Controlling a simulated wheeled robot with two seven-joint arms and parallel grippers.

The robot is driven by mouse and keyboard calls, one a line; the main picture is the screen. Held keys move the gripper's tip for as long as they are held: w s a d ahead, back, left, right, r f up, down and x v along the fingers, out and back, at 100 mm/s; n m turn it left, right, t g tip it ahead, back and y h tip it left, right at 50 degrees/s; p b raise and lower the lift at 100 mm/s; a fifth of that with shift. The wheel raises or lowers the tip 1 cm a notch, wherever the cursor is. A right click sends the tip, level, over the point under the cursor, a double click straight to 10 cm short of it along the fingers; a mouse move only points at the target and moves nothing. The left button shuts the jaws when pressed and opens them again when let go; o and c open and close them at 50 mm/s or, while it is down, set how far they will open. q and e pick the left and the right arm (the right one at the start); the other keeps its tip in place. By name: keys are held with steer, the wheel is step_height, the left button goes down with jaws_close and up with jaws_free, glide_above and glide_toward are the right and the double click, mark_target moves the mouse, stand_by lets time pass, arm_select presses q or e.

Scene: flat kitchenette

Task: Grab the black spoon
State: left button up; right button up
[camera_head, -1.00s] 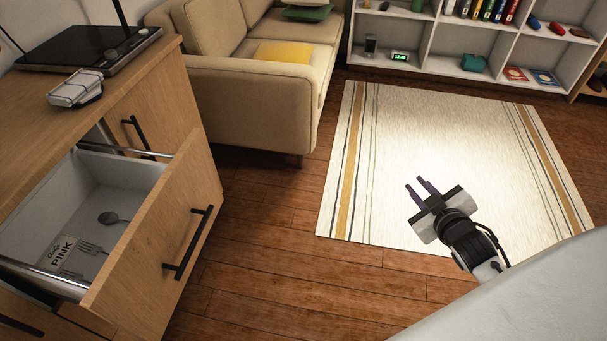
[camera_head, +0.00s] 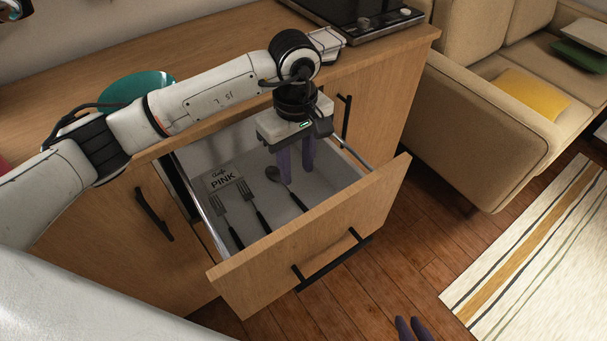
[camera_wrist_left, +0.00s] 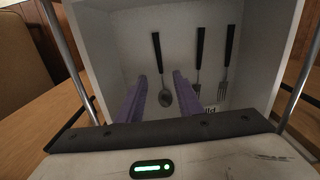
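The black spoon (camera_head: 295,199) lies in the open drawer (camera_head: 345,222), its bowl toward the back and its handle toward the drawer front. My left gripper (camera_head: 297,175) is open and points down into the drawer, close to the spoon's bowl. In the left wrist view, the spoon's bowl (camera_wrist_left: 165,98) shows between the two purple fingers (camera_wrist_left: 160,85), and its dark handle extends away from them. Nothing is held. My right gripper (camera_head: 412,326) shows only its two fingertips at the bottom edge; they are apart and empty over the floor.
A teal dish (camera_head: 137,86) and a cooktop (camera_head: 372,18) stand on the counter. The sofa (camera_head: 480,125) is at right.

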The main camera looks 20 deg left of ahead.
mark_target(298, 200)
arm_select(q)
step_height(298, 200, down, 10)
steer(key=shift+f+b, duration=0.1)
steer(key=shift+b, duration=0.2)
stand_by(0.3)
jaws_close()
